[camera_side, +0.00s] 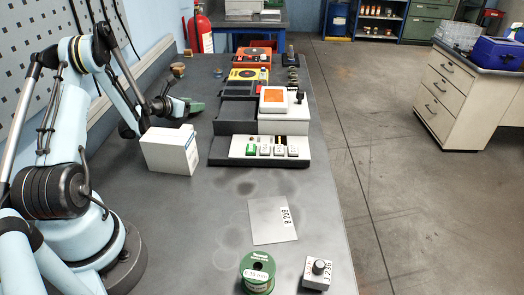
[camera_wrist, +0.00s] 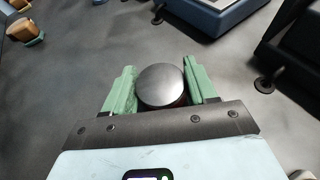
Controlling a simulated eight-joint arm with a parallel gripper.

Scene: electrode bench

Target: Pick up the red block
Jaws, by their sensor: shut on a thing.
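My gripper (camera_wrist: 160,88) has two green fingers, one on each side of a round thing with a smooth grey top (camera_wrist: 162,80). A little dark reddish side shows under its top. In the camera_side view my gripper (camera_side: 190,106) is low over the bench, behind the white box; what it holds is hidden there. I cannot make out a plain red block in either view, nor tell whether the held thing is the red block.
A white box (camera_side: 170,151) stands just in front of my gripper. An instrument with an orange screen (camera_side: 274,96) is to its right, with yellow (camera_side: 248,75) and orange (camera_side: 255,56) units behind. A plate (camera_side: 272,220) and a green spool (camera_side: 257,272) lie nearer. The bench middle is mostly clear.

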